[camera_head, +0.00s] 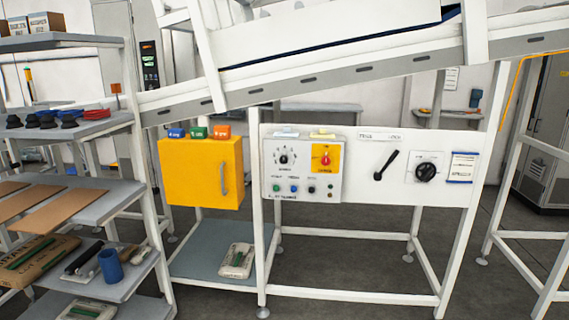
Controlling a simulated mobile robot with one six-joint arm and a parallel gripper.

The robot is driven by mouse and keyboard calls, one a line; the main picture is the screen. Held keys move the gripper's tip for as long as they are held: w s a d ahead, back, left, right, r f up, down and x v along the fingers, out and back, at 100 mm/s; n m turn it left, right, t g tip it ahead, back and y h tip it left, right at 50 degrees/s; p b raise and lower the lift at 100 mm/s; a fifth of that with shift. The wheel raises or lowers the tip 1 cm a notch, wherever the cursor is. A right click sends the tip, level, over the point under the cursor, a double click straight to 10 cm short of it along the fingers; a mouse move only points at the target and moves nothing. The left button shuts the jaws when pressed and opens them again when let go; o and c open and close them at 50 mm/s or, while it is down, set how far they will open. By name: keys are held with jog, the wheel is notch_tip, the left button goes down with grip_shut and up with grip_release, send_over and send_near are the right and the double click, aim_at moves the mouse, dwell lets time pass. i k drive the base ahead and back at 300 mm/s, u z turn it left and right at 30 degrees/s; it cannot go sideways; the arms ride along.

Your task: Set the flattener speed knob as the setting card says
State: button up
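A light grey control box (302,190) is fixed to a white panel under the sloping conveyor. On its upper left is a small black knob (284,158) with a dial of marks around it; where it points is too small to tell. Beside it is a red knob (325,159) on a yellow plate. A row of small buttons (293,189) lies below. A white card with dark blue bands (461,167) is at the panel's right; its print is unreadable, and I cannot tell if it is the setting card. My gripper is not in view.
A black lever (386,172) and a larger black rotary switch (426,172) sit right of the box. A yellow cabinet (195,172) hangs to its left. Loaded shelves (97,190) stand at far left. The sloping conveyor (380,67) overhangs the panel. Floor in front is clear.

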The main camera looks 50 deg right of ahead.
aim_at(283, 159)
jog(key=z, duration=0.05)
jog(key=i, duration=0.95)
jog(key=u, duration=0.1)
